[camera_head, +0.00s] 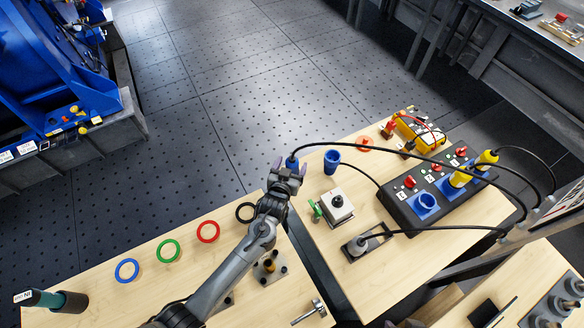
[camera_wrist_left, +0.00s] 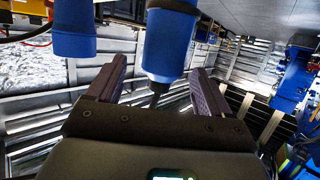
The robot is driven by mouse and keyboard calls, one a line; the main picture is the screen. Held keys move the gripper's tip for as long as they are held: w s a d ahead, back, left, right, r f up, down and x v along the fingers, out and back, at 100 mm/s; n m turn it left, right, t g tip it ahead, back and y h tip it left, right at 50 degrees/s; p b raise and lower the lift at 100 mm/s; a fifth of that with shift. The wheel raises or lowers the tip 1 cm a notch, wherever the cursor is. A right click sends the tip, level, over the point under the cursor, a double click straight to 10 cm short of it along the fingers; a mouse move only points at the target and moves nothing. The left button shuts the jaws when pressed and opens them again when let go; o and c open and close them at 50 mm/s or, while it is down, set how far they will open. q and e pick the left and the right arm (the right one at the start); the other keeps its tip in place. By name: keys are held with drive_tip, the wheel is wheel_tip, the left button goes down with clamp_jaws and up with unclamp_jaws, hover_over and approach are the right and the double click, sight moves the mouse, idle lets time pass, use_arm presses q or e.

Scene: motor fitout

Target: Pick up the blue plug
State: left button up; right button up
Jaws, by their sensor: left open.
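The blue plug (camera_head: 292,162) is at the end of a black cable that arches over the right-hand table. My left gripper (camera_head: 289,172) is open right at it. In the left wrist view the blue plug (camera_wrist_left: 168,42) stands between and slightly beyond the open fingers of my left gripper (camera_wrist_left: 160,85), with a dark cable below it. I see no firm contact between fingers and plug. A second blue cylinder (camera_head: 332,158) stands on the table to the right, and a blue cylinder (camera_wrist_left: 75,28) shows at upper left in the wrist view. My right gripper is not in view.
A black socket box (camera_head: 405,205) with blue and yellow connectors stands at right. A grey switch box (camera_head: 337,207) sits nearer. Blue, green (camera_head: 169,251) and red rings lie on the left table. A gap separates the tables. Black cables arch across the right table.

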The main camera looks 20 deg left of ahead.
use_arm(q)
drive_tip(key=x, duration=0.3)
drive_tip(key=shift+a+f, duration=0.2)
drive_tip(key=shift+f, duration=0.1)
drive_tip(key=shift+w+f, duration=0.2)
drive_tip(key=shift+w, duration=0.4)
drive_tip(key=c, duration=1.1)
drive_tip(key=shift+c, duration=0.2)
drive_tip(key=shift+r, duration=0.15)
